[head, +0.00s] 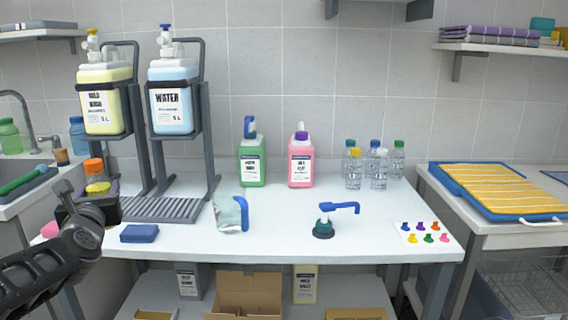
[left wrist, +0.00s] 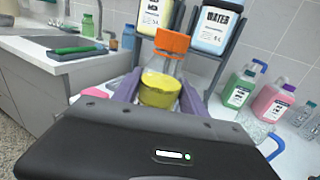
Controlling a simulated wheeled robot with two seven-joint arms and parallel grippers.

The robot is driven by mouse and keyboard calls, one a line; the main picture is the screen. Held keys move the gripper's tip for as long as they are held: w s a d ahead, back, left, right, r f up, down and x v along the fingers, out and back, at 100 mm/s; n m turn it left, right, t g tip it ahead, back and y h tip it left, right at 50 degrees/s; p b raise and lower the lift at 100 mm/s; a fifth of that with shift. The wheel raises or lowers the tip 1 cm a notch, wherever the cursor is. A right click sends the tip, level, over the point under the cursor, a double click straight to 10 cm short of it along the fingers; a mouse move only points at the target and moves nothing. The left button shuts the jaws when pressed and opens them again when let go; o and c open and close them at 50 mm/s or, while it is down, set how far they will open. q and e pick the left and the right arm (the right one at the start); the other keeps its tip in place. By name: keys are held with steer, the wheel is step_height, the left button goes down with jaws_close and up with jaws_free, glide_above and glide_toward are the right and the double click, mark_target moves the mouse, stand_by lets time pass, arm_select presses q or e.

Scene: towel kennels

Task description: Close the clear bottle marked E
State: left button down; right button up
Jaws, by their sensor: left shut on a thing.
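My left gripper (head: 97,192) is shut on a clear bottle (left wrist: 160,88) with yellow liquid in its lower part. An orange cap (left wrist: 172,42) sits on top of this bottle; whether it is tight I cannot tell. In the head view the held bottle (head: 96,178) is upright at the table's left end, left of the drip rack. Several other clear bottles (head: 379,172) with coloured caps stand at the back right of the table. I can read no letter E on any bottle. My right gripper is not in view.
A rack holds two large dispensers (head: 173,98) over a grate (head: 160,208). A blue sponge (head: 139,233), a clear jug (head: 229,213), a dark pump head (head: 324,225) and a card of coloured pieces (head: 425,233) lie forward. Green (head: 251,168) and pink (head: 300,168) jugs stand behind. The table's middle is mostly free.

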arm_select(q)
steer(key=s+d+f+m+h, duration=0.1)
steer(key=d+f+m+h, duration=0.15)
steer(key=d+f, duration=0.8)
steer(key=s+d+f+m+t+h, duration=0.1)
steer(key=d+f+h, duration=0.2)
steer(key=d+f, duration=0.75)
steer(key=s+d+f+m+h, duration=0.25)
steer(key=d+f, duration=0.35)
steer(key=f, duration=1)
steer(key=w+a+r+p, duration=0.1)
steer(key=a+r+p, duration=0.1)
steer(key=r+p, duration=0.8)
steer(key=w+a+r+n+y+p, duration=0.1)
steer(key=a+r+p, duration=0.1)
steer(key=r+p, duration=0.9)
step_height(320, 180, up, 6)
steer(key=shift+f, duration=0.1)
steer(key=shift+w, duration=0.1)
